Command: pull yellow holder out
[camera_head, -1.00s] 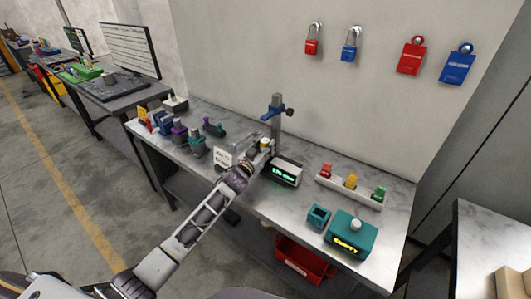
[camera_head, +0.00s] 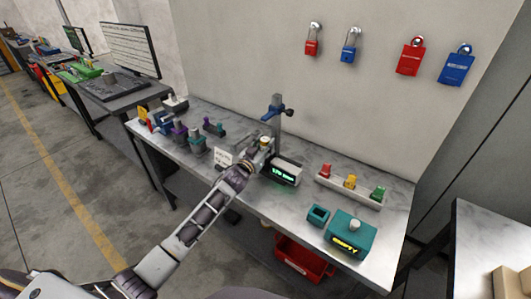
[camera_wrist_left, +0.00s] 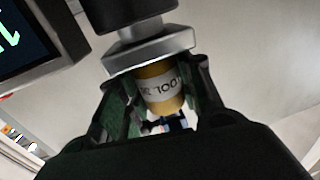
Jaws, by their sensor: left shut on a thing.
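The yellow holder (camera_wrist_left: 160,90) is a short yellow cylinder with a white printed label in the left wrist view. It adjoins a metallic collar (camera_wrist_left: 150,52) and dark body. My left gripper (camera_wrist_left: 155,105) is shut on the holder, with a green-faced finger on each side of it. In the head view the left gripper (camera_head: 262,149) is at the foot of a grey post (camera_head: 277,118) with a blue clamp, and mostly hides the holder. Whether the holder is still seated cannot be told. My right gripper is not in view.
A box with a lit green display (camera_head: 285,173) stands just right of the gripper. A white rack (camera_head: 338,190) with red, yellow and green pieces and a teal box (camera_head: 350,236) are further right. Several purple and teal items stand left. The bench's front middle is clear.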

